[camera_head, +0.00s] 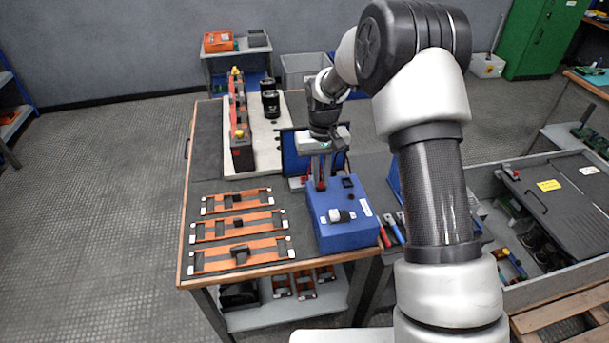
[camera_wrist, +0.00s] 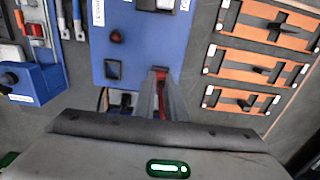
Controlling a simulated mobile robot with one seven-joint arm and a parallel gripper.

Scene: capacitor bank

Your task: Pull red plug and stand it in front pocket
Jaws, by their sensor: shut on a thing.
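My gripper (camera_wrist: 160,72) is shut on the red plug (camera_wrist: 161,78), of which only a narrow red strip shows between the fingers in the wrist view. The fingertips are at the edge of the blue box (camera_wrist: 140,55). I cannot tell whether the plug is still seated or free. In the head view my gripper (camera_head: 320,186) points down at the far edge of the same blue box (camera_head: 345,235), with a bit of red between its fingers. I cannot make out the front pocket for certain.
Orange-and-black frames (camera_head: 238,227) lie left of the box. A red and a blue handled tool (camera_head: 396,230) lie to its right. A blue panel (camera_head: 293,158) stands behind my gripper. A white board (camera_head: 262,150) with black cylinders is at the back left.

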